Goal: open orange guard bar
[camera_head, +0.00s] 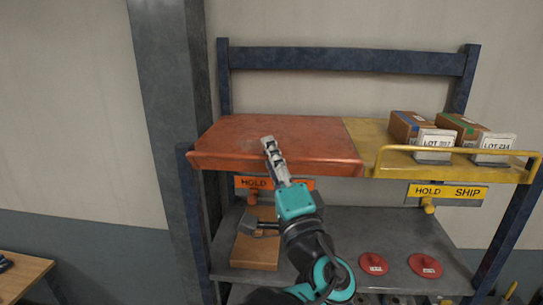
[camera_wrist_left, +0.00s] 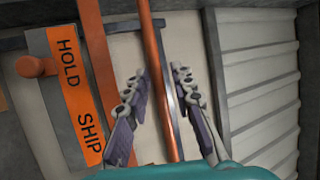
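In the left wrist view a thin orange guard bar (camera_wrist_left: 159,70) runs lengthwise between the two fingers of my left gripper (camera_wrist_left: 160,75). The fingers stand apart with gaps beside the bar; I cannot tell whether either touches it. In the head view my left gripper (camera_head: 270,150) is over the front edge of the orange shelf section (camera_head: 225,139). The guard bar cannot be told apart from this edge there. An orange HOLD/SHIP sign (camera_head: 254,183) sits below, partly covered by my gripper; it also shows in the left wrist view (camera_wrist_left: 73,100). My right gripper is not in view.
The lower shelf (camera_head: 395,243) holds a brown box (camera_head: 258,251) and two red discs (camera_head: 373,264). The orange section's top is bare.

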